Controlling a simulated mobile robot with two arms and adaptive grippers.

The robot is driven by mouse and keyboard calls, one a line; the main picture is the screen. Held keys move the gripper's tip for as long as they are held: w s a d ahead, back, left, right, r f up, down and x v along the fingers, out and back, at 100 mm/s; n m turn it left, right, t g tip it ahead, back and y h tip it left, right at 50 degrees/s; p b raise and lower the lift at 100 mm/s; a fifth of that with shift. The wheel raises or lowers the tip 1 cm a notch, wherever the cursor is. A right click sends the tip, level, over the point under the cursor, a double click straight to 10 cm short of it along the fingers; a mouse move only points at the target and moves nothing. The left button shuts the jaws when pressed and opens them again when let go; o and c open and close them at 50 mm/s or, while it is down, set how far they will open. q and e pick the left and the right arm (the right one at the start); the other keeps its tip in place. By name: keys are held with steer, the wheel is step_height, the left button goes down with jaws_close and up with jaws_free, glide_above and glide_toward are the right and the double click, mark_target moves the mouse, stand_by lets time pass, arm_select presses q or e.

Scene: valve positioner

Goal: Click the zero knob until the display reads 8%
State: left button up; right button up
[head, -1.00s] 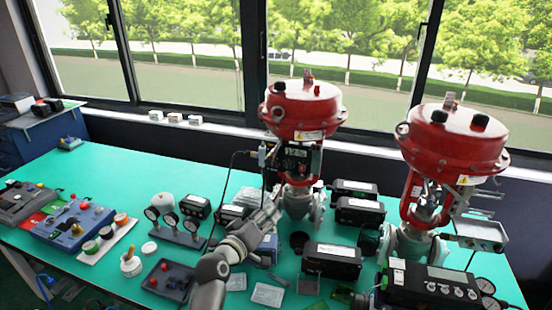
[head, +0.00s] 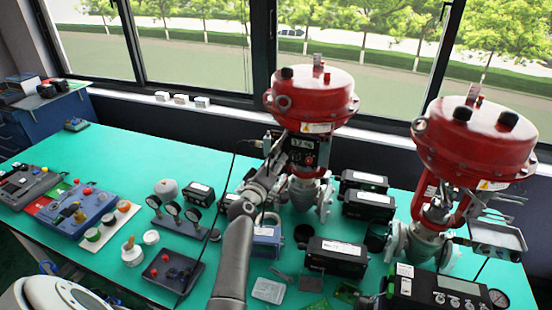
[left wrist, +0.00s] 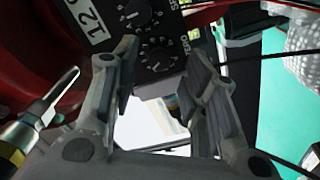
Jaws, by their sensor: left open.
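The black positioner (head: 302,148) sits on the red yoke of the middle valve, with a small display (head: 301,143) whose figures are too small to read surely.
A second red valve (head: 475,140) stands to the right. Black boxes (head: 334,256), a blue device (head: 265,238) and a gauge stand (head: 175,222) crowd the green table (head: 135,150) around my left arm. A dark cable hangs left of the gripper.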

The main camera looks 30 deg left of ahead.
arm_select(q)
steer(key=shift+x, duration=0.95)
steer(key=shift+c, duration=0.3)
steer(key=c, duration=0.7)
jaws_close()
arm_select(e)
steer(key=shift+s+a, duration=0.15)
steer(key=shift+a, duration=0.05)
